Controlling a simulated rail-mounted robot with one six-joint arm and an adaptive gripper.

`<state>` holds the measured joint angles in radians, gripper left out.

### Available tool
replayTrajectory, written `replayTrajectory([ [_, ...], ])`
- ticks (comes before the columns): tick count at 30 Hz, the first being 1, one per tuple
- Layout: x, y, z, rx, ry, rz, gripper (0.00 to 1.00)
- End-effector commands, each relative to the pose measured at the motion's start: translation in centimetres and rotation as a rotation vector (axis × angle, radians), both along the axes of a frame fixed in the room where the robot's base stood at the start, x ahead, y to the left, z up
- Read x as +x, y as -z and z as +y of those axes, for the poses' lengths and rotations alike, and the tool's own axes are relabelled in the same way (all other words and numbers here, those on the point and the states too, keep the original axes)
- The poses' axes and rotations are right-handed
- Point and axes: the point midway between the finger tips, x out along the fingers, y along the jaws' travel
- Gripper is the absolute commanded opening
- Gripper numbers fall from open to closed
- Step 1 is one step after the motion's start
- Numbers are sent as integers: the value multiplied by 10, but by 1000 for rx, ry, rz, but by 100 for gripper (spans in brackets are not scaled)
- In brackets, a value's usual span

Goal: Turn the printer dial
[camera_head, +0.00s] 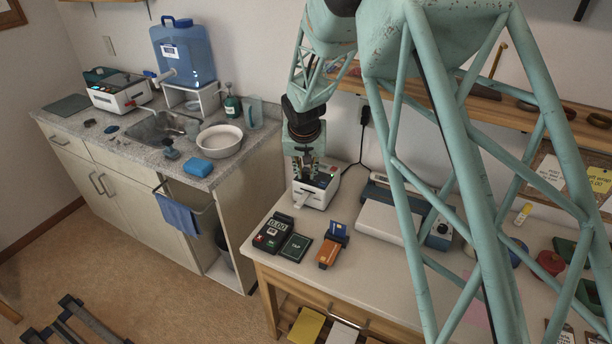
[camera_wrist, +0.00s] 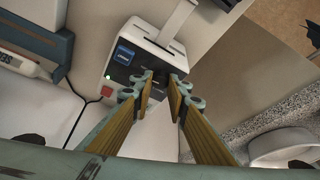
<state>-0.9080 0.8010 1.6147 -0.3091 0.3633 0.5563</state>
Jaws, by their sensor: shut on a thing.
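The printer (camera_head: 327,187) is a small white box with a dark top panel, standing near the back left of the right-hand table. In the wrist view its dark panel (camera_wrist: 124,72) shows a blue screen and a red button, and a white strip sticks out at the far end. My gripper (camera_head: 304,176) is over the printer, pointing down. In the wrist view my gripper's two fingers (camera_wrist: 163,79) close around the small dark dial on the panel. The fingertips hide most of the dial, and its angle is not readable.
A calculator-like keypad (camera_head: 272,232), a dark green pad (camera_head: 295,247) and an orange card reader (camera_head: 329,252) lie in front of the printer. A grey-white machine (camera_head: 390,219) stands to its right.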

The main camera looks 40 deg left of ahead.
Motion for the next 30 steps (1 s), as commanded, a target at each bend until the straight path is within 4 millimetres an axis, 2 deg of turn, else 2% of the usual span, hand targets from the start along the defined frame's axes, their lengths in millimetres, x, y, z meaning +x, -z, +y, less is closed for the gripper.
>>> replayTrajectory([
  [12,-1,2,2,1,96,0,4],
  [30,-1,0,1,0,120,0,4],
])
